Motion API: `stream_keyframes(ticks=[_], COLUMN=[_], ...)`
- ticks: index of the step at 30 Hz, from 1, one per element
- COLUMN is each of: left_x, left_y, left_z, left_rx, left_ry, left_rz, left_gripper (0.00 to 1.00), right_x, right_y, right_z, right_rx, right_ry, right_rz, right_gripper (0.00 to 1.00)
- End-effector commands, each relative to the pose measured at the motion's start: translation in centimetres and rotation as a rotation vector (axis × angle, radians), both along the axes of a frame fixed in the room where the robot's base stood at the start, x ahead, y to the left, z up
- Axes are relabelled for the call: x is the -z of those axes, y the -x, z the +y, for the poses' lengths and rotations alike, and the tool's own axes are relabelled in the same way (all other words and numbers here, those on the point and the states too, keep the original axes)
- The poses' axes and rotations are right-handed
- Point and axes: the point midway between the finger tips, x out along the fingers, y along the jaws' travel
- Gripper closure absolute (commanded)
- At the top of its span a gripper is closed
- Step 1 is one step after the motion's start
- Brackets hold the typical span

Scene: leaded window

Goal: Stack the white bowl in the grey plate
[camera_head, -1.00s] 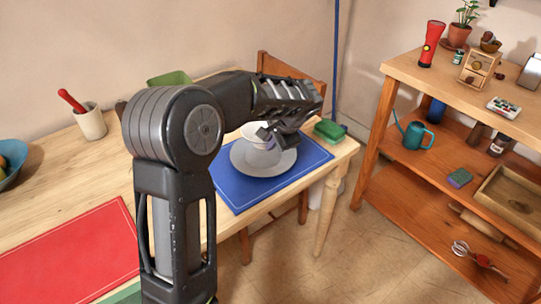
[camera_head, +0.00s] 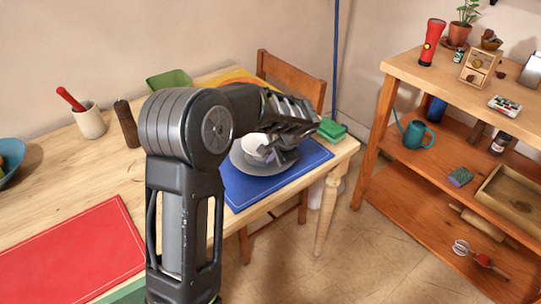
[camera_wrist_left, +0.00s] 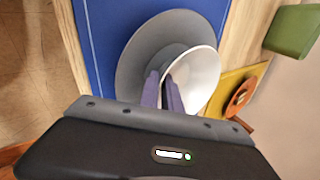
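The white bowl (camera_head: 253,144) is over the grey plate (camera_head: 240,166), partly hidden by my left gripper. In the left wrist view the bowl (camera_wrist_left: 203,80) appears within the plate's outline, off towards one side of the plate (camera_wrist_left: 135,60). My left gripper (camera_head: 280,154) is at the bowl's near right side. Its purple fingers (camera_wrist_left: 163,88) straddle the bowl's rim with only a narrow gap between them, closed on the wall. I cannot tell whether the bowl's base touches the plate. My right gripper is not in view.
The plate lies on a blue mat (camera_head: 245,194) near the table's right end. A green sponge (camera_head: 331,130) lies beside it; a green container (camera_head: 168,80) stands behind. A red mat (camera_head: 75,250), a mortar (camera_head: 90,122) and a dark mill (camera_head: 127,124) are left. A chair (camera_head: 292,75) stands behind.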

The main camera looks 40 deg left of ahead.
Motion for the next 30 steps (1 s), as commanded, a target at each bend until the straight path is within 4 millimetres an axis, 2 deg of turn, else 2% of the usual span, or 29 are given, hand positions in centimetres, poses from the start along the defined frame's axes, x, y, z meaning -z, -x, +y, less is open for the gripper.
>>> stream_keyframes(ticks=[1,7,14,20,23,30], left_x=[-0.1,-0.1,0.0,-1.0,-2.2,-6.5], left_y=[0.0,0.0,0.0,0.1,0.3,1.3], left_z=[0.0,0.0,-0.1,-0.2,-0.9,-3.3], left_rx=[0.0,0.0,0.0,0.001,0.001,0.002], left_ry=[0.0,0.0,0.001,0.001,0.002,0.002], left_rz=[0.0,0.0,0.002,0.0,-0.001,-0.003], left_gripper=[0.88,0.73,0.73,0.73,0.73,0.73], right_x=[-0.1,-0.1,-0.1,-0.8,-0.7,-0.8], right_y=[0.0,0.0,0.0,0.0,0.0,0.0], right_z=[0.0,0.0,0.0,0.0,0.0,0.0], right_rx=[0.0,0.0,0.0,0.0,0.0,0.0], right_ry=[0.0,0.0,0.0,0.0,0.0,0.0], right_rz=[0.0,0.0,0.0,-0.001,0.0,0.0], right_gripper=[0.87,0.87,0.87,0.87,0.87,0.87])
